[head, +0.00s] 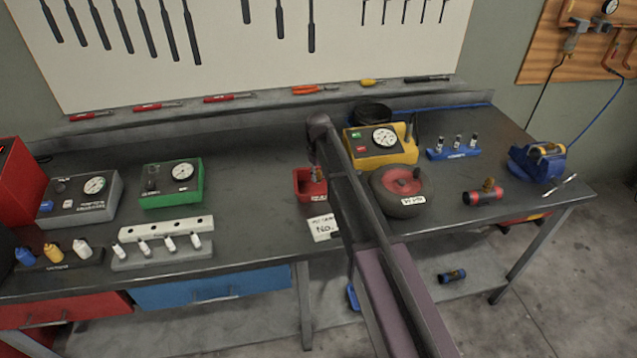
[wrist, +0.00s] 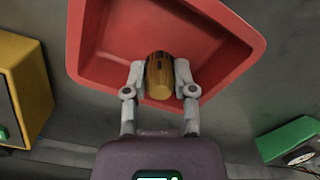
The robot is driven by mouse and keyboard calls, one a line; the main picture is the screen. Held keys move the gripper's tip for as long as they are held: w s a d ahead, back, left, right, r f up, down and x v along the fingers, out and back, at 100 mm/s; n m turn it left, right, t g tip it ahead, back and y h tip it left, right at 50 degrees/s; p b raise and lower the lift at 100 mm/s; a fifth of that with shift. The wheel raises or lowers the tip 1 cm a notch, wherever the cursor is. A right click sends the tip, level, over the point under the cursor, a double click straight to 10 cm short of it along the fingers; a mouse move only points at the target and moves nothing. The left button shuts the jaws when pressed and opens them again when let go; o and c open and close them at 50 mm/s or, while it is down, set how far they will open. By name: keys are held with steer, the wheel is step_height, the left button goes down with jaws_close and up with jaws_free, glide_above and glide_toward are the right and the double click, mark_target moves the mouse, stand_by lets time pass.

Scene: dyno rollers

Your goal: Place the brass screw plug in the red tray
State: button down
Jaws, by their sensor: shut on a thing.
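The red tray (head: 302,194) sits on the workbench near its middle, partly behind my arm in the head view. In the wrist view the tray (wrist: 248,48) fills the upper middle. My gripper (wrist: 159,78) is shut on the brass screw plug (wrist: 159,85), one finger on each side of it. The plug overlaps the tray's interior in the wrist view; its height above the tray floor is hard to tell. In the head view my gripper (head: 316,174) is at the tray, small and partly hidden by my arm, and the plug is not clear.
A green gauge box (head: 172,190) stands left of the tray and a yellow gauge box (head: 375,157) right of it. A round dark red-topped device (head: 385,205) is close to my arm. A white card (head: 323,228) lies in front of the tray.

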mark_target(319, 181)
steer(key=shift+f+b, duration=1.05)
steer(key=shift+f, duration=0.35)
steer(key=shift+f, duration=0.2)
steer(key=shift+c, duration=2.2)
jaws_free()
steer(key=shift+r, duration=0.1)
steer(key=shift+r, duration=0.15)
step_height(319, 181, up, 12)
steer(key=p, duration=1.2)
steer(key=s+d+m, duration=0.8)
steer(key=s+d, duration=1.5)
steer(key=s, duration=0.3)
steer(key=shift+s+d+m, duration=0.25)
steer(key=shift+m, duration=0.05)
